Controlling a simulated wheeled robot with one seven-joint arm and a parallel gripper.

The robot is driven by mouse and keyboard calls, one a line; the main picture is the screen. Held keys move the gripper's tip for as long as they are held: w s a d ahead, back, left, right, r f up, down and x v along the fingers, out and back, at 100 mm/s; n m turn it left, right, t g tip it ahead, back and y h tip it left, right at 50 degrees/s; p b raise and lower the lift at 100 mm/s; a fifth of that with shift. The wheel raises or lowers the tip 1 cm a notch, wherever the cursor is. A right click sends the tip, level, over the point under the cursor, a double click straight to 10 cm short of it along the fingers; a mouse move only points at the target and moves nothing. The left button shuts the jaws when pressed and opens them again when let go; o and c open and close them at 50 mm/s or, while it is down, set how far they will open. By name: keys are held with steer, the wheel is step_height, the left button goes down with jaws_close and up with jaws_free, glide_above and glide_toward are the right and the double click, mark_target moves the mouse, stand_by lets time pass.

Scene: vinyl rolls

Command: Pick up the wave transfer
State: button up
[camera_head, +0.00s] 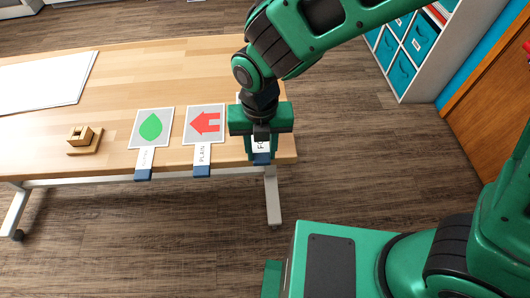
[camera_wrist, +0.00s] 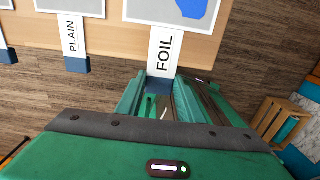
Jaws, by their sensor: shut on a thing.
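The wave transfer appears to be the grey card with a blue shape (camera_wrist: 198,8) at the top of the wrist view, where only part of the shape shows. Its white tab reads FOIL (camera_wrist: 165,52) and ends in a dark blue tip. My gripper (camera_wrist: 160,88) is shut on that blue tip, at the table's front edge. I cannot tell whether the card is off the table.
A red arrow card (camera_head: 205,123) with a PLAIN tab and a green leaf card (camera_head: 150,128) lie to the left, tabs overhanging the wooden table (camera_head: 150,65). A small wooden block piece (camera_head: 84,138) and white sheets (camera_head: 40,82) lie farther left. Shelves (camera_head: 410,45) stand at right.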

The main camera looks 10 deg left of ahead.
steer(key=s+a+r, duration=0.5)
steer(key=s+r, duration=0.1)
steer(key=s, duration=0.4)
steer(key=shift+s+a+r, duration=0.15)
steer(key=shift+a+r, duration=0.05)
steer(key=shift+r, duration=0.15)
steer(key=shift+o, duration=0.5)
jaws_close()
steer(key=shift+d, duration=0.1)
